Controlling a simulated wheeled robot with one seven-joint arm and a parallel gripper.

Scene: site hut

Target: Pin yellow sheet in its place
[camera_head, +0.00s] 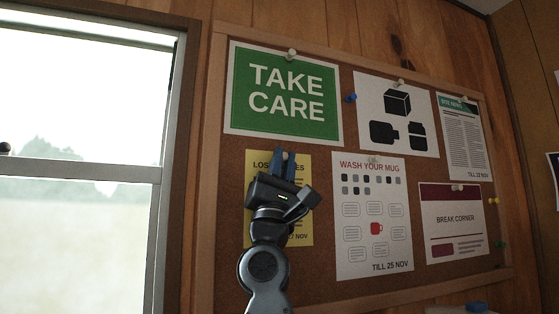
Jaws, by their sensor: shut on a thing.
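The yellow sheet (302,215) is upright against the cork board, below the green TAKE CARE sheet and left of the WASH YOUR MUG sheet. Its heading is partly covered, with "LOS" and "ES" readable, and "NOV" shows at its lower right. My gripper (284,158) is in front of the sheet, its blue fingertips at the middle of the top edge. It is shut on what looks like a small pale pin between the tips, mostly hidden. My gripper and arm cover the sheet's middle and lower left. I cannot tell whether the sheet touches the cork.
The cork board (318,289) carries the green sheet (240,113), the mug sheet (350,240) and several others, with pale pins at their tops. Spare blue (351,97), yellow (493,201) and green (501,244) pins stick in the board. A window (80,120) is at left.

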